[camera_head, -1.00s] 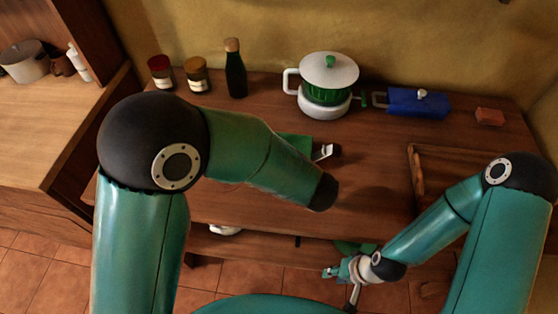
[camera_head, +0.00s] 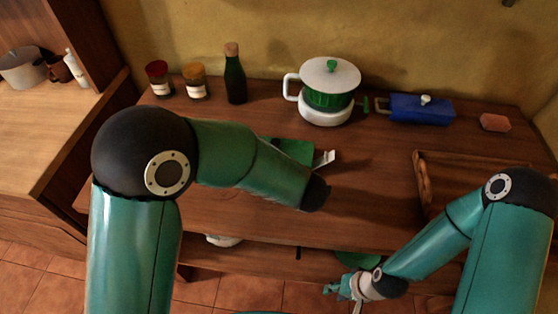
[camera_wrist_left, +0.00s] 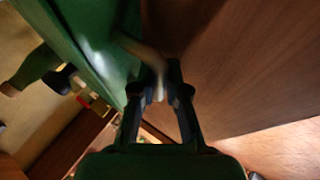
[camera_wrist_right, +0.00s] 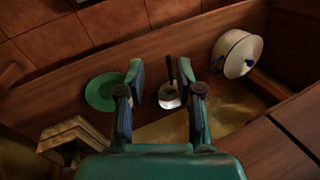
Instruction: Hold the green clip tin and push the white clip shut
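The green clip tin (camera_head: 290,150) lies on the wooden counter, partly hidden behind my left forearm in the head view. Its white clip (camera_head: 324,159) sticks out at its right end, tilted up. In the left wrist view the tin's green side (camera_wrist_left: 100,45) fills the upper left. My left gripper (camera_wrist_left: 164,92) is close beside it, its fingers near together with a blurred pale piece between the tips. I cannot tell if they grip it. The left fingers are hidden in the head view. My right gripper (camera_head: 345,288) is open and empty, low in front of the counter; its parted fingers show in the right wrist view (camera_wrist_right: 160,82).
A white-lidded green pot (camera_head: 328,90), a blue box (camera_head: 421,109), a pink block (camera_head: 495,122), a dark bottle (camera_head: 235,78) and two jars stand along the back. A wooden tray (camera_head: 422,185) is at the right. A green plate (camera_wrist_right: 104,92) and white pot (camera_wrist_right: 237,53) are below.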

